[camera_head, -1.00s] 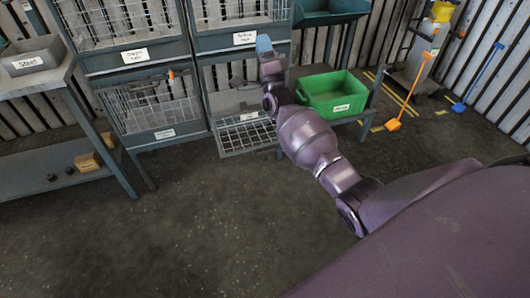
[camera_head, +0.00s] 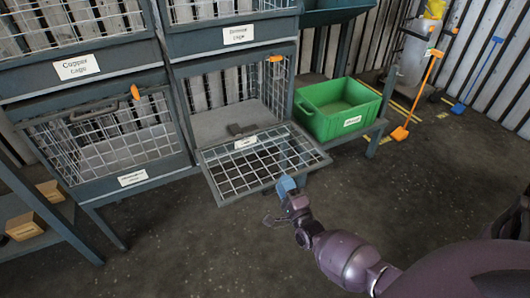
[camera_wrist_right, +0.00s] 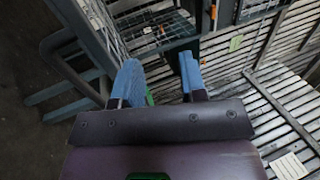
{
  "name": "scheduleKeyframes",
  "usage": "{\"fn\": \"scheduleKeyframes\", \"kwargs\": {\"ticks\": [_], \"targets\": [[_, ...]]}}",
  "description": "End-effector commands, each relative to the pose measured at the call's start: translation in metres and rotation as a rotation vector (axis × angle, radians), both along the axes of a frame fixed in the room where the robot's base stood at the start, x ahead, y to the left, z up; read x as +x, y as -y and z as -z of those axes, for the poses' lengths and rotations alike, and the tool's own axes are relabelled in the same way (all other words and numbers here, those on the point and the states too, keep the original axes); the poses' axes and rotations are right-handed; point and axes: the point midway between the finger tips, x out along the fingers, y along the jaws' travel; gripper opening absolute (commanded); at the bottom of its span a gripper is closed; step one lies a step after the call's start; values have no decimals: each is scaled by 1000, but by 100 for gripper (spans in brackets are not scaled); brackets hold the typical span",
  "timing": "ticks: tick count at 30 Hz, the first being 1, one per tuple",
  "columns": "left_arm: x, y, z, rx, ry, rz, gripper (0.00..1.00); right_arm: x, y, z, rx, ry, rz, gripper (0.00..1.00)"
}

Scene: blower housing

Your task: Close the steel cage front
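The lower right cage (camera_head: 235,85) is open. Its mesh front (camera_head: 270,165) is tilted down and outward from the bottom edge of the opening, and its label is too small to read. My right gripper (camera_head: 286,186), with blue fingertips, is at the outer edge of this front, near its right part. I cannot tell whether it touches. In the right wrist view the two blue fingers (camera_wrist_right: 160,82) stand apart with nothing clearly between them. A mesh panel with a dark frame (camera_wrist_right: 100,28) shows beside the left finger. My left gripper is not in view.
A green bin (camera_head: 337,108) stands just right of the open cage. The lower left cage front (camera_head: 110,140) is shut, with an orange latch at its top. An orange latch (camera_head: 275,59) sits at the open cage's top. The floor in front is clear.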

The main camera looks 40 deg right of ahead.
Motion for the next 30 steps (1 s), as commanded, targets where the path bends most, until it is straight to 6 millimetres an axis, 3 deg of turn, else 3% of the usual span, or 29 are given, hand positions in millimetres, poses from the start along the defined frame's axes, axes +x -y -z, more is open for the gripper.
{"fn": "scheduleKeyframes", "kwargs": {"ticks": [1, 3, 9, 17, 30], "targets": [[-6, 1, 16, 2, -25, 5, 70, -21, 0, 48, 0, -65, -1, 38], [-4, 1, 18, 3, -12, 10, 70, -33, 0, 73, 0, -99, 0, 38], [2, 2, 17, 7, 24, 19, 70, -52, 0, 109, -1, -149, 0, 38], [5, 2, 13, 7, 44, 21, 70, -40, 3, 109, -1, -150, -1, 38], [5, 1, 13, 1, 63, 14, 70, 27, 19, 99, -1, -152, 0, 38]]}}
